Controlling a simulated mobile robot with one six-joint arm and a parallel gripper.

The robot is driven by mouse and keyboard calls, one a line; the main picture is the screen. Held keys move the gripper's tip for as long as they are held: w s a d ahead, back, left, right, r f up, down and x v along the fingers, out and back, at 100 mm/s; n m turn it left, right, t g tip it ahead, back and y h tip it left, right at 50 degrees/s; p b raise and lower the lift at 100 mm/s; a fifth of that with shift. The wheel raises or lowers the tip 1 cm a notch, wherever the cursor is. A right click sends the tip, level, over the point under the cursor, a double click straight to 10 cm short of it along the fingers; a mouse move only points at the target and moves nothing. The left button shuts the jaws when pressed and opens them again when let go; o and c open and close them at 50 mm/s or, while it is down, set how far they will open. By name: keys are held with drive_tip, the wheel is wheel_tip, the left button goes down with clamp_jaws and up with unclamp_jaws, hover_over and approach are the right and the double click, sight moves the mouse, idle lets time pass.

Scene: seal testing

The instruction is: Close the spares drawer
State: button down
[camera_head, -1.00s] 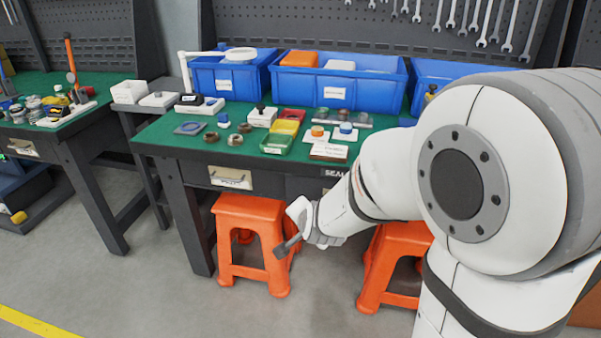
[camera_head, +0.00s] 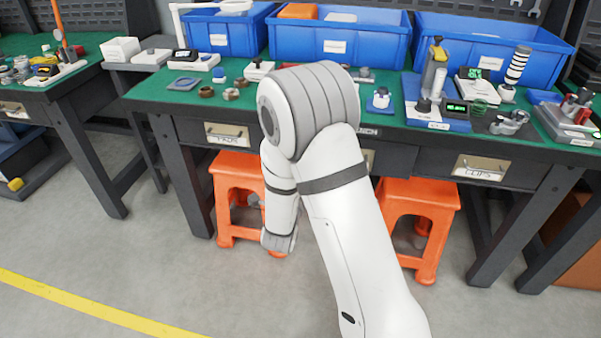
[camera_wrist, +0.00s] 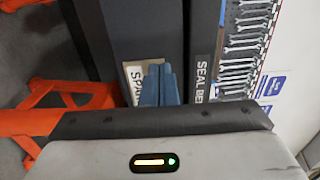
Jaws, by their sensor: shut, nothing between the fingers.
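The spares drawer shows in the wrist view as a dark front with a pale label reading "SPA…" (camera_wrist: 135,80), partly covered by my fingers. The picture is turned sideways there. My gripper (camera_wrist: 160,70) is shut and empty, its two blue fingers side by side, pointing at the drawer front next to the label. I cannot tell whether the fingertips touch it, or how far the drawer stands out. In the head view my arm covers most of the middle drawer, leaving a sliver of its pale label (camera_head: 369,160); my fingers are not clearly visible there.
A left drawer (camera_head: 227,134) and a right drawer labelled "CLIPS" (camera_head: 482,168) flank the middle one. Orange stools stand under the bench, left (camera_head: 237,165) and right (camera_head: 418,195). Blue bins (camera_head: 335,48) and small parts sit on the green top. The floor in front is clear.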

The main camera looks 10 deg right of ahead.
drive_tip(key=x, duration=1.1)
drive_tip(key=shift+b, duration=0.4)
